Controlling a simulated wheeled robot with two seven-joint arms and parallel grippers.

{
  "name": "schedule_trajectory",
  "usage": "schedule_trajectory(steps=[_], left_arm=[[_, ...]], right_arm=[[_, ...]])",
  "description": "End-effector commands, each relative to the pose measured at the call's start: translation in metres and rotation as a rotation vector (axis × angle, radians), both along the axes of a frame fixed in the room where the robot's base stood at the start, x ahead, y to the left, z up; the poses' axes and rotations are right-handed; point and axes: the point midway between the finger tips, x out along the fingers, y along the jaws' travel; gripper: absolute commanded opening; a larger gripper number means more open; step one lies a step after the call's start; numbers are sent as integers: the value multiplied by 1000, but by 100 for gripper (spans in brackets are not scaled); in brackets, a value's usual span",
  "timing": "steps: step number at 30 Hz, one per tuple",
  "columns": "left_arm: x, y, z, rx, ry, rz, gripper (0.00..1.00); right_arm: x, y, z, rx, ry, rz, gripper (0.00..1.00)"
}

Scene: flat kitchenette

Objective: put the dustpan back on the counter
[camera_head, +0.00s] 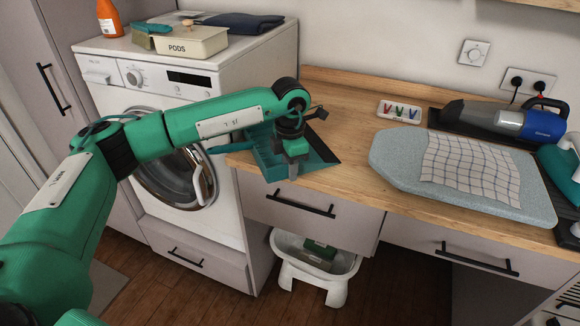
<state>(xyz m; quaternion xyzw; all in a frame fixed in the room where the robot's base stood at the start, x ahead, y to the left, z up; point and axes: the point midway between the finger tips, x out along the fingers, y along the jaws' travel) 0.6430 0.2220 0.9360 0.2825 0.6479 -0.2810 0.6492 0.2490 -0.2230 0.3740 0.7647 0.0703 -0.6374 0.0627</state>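The teal dustpan (262,153) is at the left front corner of the wooden counter (352,125). Its handle points left past the counter's side, toward the washing machine, and its dark lip faces right. I cannot tell whether it rests on the wood or hangs just above it. My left gripper (292,168) points down at the dustpan's front side, near the counter's front edge. My wrist covers part of the pan. Whether the fingers are closed on its rim is too small to see. My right gripper is not in view.
On the counter's right are an ironing board (395,160) with a checked cloth (462,165), a handheld vacuum (505,120) and a small pegs tray (399,111). A white tub (336,290) sits below.

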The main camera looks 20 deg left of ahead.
Motion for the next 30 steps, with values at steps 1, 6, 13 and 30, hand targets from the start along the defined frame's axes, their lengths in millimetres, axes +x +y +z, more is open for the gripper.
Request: schedule_trajectory(steps=[1,6,13,30], left_arm=[[0,0,0,0,0,0,24],[0,0,3,0,0,0,24],[1,-1,41,-1,-5,0,24],[0,0,122,1,1,0,24]], right_arm=[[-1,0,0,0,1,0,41],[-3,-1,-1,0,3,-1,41],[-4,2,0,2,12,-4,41],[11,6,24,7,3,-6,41]])
